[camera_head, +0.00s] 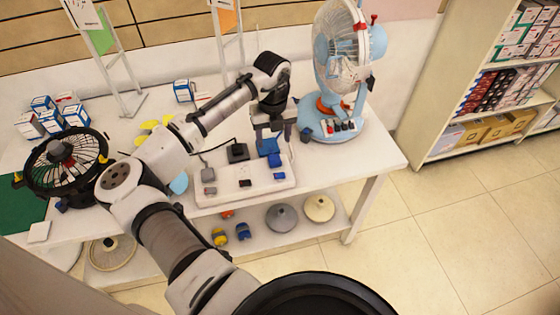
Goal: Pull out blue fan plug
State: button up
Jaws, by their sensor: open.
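A blue fan (338,65) with a clear guard stands at the back right of the table. A white power strip (225,194) lies on the table in front of it. A blue plug (269,147) stands at the strip's back right, with a blue part (275,160) just below it. My gripper (272,138) points down, open, directly over this plug. I cannot tell whether its fingers touch the plug. My wrist and fingers hide part of the area behind it.
A black plug (237,152) and a grey plug (208,174) are at the strip's left. A black fan (66,160) and several small boxes (75,115) occupy the table's left. Shelves (480,105) stand at the right, beyond open floor.

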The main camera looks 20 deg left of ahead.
aim_at(275, 159)
jog(key=shift+f, duration=0.15)
notch_tip(275, 159, down, 9)
jog(key=b, duration=0.6)
jog(key=shift+p, duration=0.3)
jog(key=shift+c, duration=0.2)
dwell(1.1)
jog(key=shift+r, duration=0.2)
grip_shut()
jog(key=shift+r, duration=0.1)
jog(key=shift+r+p, duration=2.25)
jog(key=shift+r, duration=0.65)
